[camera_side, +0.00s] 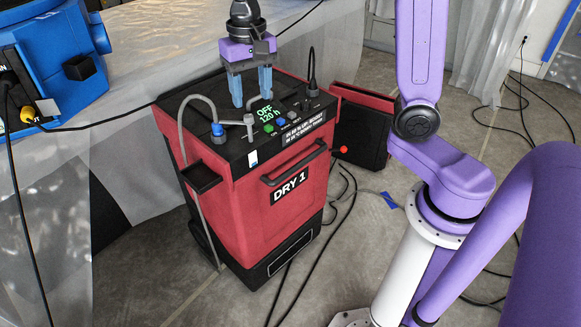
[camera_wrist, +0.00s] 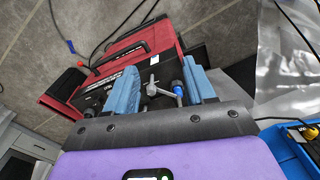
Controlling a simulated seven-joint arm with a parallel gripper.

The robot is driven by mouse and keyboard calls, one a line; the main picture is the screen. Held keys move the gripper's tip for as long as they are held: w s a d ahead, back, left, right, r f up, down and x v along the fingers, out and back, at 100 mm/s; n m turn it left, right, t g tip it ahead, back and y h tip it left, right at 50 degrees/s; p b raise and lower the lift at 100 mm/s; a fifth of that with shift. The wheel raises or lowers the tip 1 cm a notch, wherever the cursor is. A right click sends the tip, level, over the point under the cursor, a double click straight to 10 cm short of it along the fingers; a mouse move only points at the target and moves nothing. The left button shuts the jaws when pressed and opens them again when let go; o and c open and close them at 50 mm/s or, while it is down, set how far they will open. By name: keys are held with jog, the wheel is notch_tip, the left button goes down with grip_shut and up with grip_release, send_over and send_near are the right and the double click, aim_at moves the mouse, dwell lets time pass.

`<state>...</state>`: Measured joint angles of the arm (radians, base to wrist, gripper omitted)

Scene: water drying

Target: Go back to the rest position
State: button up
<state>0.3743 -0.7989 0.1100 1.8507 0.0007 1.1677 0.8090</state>
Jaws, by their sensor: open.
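My gripper (camera_side: 252,88) points down over the top panel of the red and black dryer marked DRY 1 (camera_side: 295,190). Its two blue fingers are apart with nothing held between them. In the wrist view my gripper (camera_wrist: 158,90) shows a finger on each side of a grey pipe fitting (camera_wrist: 153,88) on the dryer's top. The dryer's small display (camera_side: 267,113) reads OFF and 120 h in green. Whether the fingertips touch the panel cannot be told.
A grey hose with a blue-collared fitting (camera_side: 218,133) rises at the dryer's top left. A blue machine (camera_side: 60,55) stands at the upper left. A second red and black case (camera_side: 362,130) stands behind the dryer. Black cables lie on the floor; translucent sheeting (camera_side: 50,225) hangs at left.

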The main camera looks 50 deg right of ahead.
jog(key=s+d+f+n, duration=0.1)
jog(key=s+f+n, duration=0.2)
jog(key=s+n, duration=0.5)
jog(key=s+d+f+n, duration=0.2)
jog(key=s+n, duration=0.7)
jog(key=s, duration=0.8)
jog(key=shift+s+f, duration=0.15)
jog(key=shift+f, duration=0.35)
